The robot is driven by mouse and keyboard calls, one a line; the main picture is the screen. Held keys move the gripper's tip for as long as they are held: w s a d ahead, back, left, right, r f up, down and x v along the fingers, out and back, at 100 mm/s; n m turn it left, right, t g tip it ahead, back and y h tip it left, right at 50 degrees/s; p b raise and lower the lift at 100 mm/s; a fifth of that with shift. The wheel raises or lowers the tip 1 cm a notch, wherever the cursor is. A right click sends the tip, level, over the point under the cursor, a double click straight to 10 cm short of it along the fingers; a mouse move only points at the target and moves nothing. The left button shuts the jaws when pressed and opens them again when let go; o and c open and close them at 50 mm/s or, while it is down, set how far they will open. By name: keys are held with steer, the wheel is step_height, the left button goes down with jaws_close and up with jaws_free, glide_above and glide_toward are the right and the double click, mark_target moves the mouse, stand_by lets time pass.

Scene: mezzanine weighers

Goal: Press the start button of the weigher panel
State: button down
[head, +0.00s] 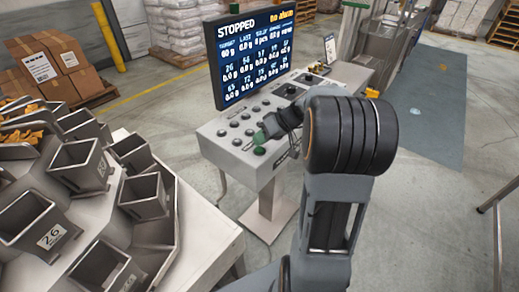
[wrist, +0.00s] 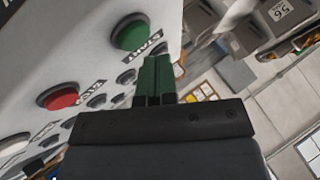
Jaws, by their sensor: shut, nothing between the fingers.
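The weigher panel (head: 232,150) is a light grey console with rows of dark round buttons. Its green start button (head: 260,151) sits at the near edge; in the wrist view the round green button (wrist: 132,35) has a START label beside it. My gripper (head: 260,137) is shut and empty, its green fingertips just beyond the start button in the head view. In the wrist view the fingertips (wrist: 156,60) point toward the panel, below and right of the green button, and do not overlap it. Whether they touch the panel cannot be told.
A red button (wrist: 62,97) sits near the green one. The screen (head: 250,55) above the panel reads STOPPED and "no alarm". Grey weigh buckets (head: 80,170) stand at left. Boxes (head: 45,65) are behind. Open floor lies at right.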

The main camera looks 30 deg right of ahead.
mark_target(260, 148)
steer(key=shift+f+b, duration=0.85)
steer(key=shift+b, duration=0.45)
stand_by(0.6)
steer(key=shift+r, duration=0.15)
steer(key=shift+r+p, duration=0.35)
steer(key=shift+r, duration=0.35)
steer(key=shift+r, duration=0.1)
steer(key=shift+r+p, duration=1.35)
steer(key=shift+r, duration=1.1)
